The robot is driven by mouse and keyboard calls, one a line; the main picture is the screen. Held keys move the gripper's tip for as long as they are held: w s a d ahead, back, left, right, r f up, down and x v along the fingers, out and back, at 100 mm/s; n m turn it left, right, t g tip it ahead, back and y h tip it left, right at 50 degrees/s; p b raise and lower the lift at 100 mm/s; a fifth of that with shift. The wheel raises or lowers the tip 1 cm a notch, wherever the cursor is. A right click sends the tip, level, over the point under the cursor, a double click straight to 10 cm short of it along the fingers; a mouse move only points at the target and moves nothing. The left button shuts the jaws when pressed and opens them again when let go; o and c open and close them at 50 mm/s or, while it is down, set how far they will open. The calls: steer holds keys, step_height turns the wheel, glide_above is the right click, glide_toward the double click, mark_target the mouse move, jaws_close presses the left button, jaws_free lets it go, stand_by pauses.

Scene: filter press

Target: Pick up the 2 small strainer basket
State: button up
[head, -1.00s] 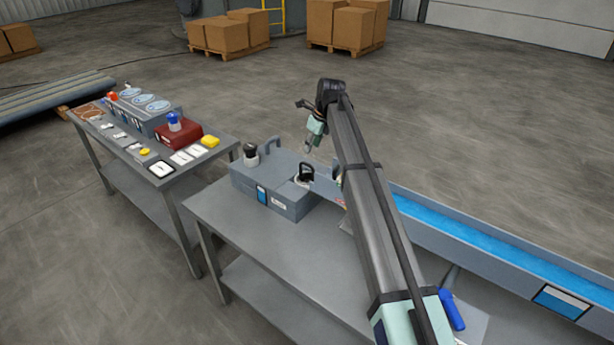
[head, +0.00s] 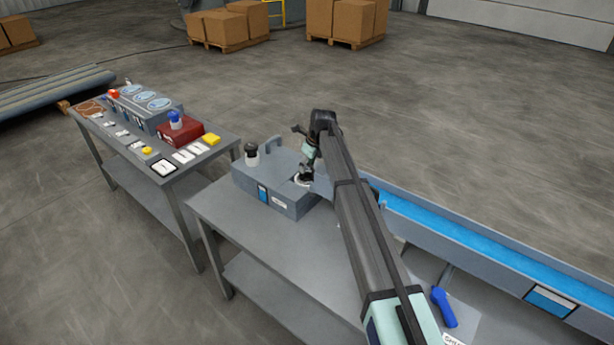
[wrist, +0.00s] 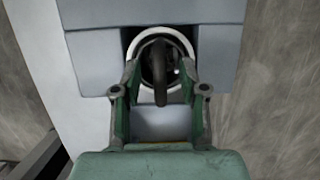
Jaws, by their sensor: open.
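The small strainer basket (wrist: 160,82) shows in the wrist view as a dark curved handle standing up inside a round white-rimmed opening. In the head view its pale rim (head: 301,182) shows at the right part of the grey-blue housing (head: 268,190). My gripper (wrist: 159,76) is open, with one finger on each side of the handle. I cannot tell whether the fingers touch it. In the head view my gripper (head: 306,172) is over the opening and hides most of the handle. The basket's body is hidden inside the housing.
A black knob (head: 251,150) stands on the housing's left part. A long blue channel (head: 450,240) runs along the table's back edge. A blue-handled tool (head: 444,307) lies at front right. A side table (head: 165,180) at left holds several parts. The front left tabletop is clear.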

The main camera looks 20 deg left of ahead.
jaws_close()
steer(key=shift+r, duration=0.15)
